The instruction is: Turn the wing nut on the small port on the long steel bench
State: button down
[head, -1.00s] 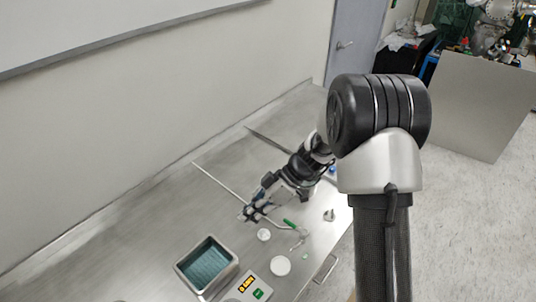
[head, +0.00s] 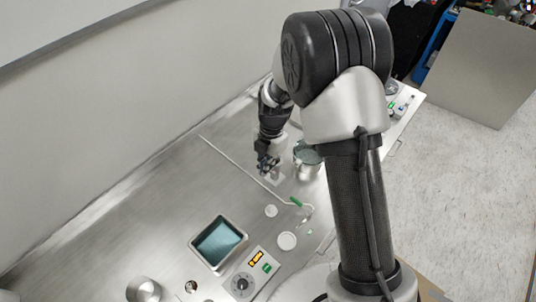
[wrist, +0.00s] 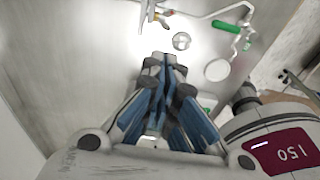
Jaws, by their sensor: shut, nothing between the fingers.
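My gripper (head: 268,165) hangs low over the long steel bench (head: 165,215), pointing down. In the wrist view my gripper (wrist: 162,62) is shut, with its fingers together and nothing between them. A small metal fitting (wrist: 153,14) with a yellowish part shows beyond the fingertips, apart from them. I cannot tell for sure whether it is the port with the wing nut. A pale metallic patch (head: 273,179) shows just below the fingers in the head view, too small to make out.
A steel cylinder (head: 307,170) stands close right of my gripper. A thin rod (head: 238,163), a green handle (head: 296,202), a small round piece (head: 271,211) and a white disc (head: 287,241) lie nearby. A tray (head: 194,252) and a controller (head: 241,284) sit nearer.

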aim_at(273, 173)
jog(key=shift+w+d+f, duration=0.15)
jog(key=shift+f, duration=0.7)
jog(key=shift+w+d+f, duration=0.1)
jog(key=shift+d+f, duration=0.05)
jog(key=shift+f, duration=0.7)
jog(key=shift+w+d+f, duration=0.15)
jog(key=shift+f, duration=0.7)
jog(key=shift+f+b, duration=0.55)
jog(key=shift+b, duration=0.5)
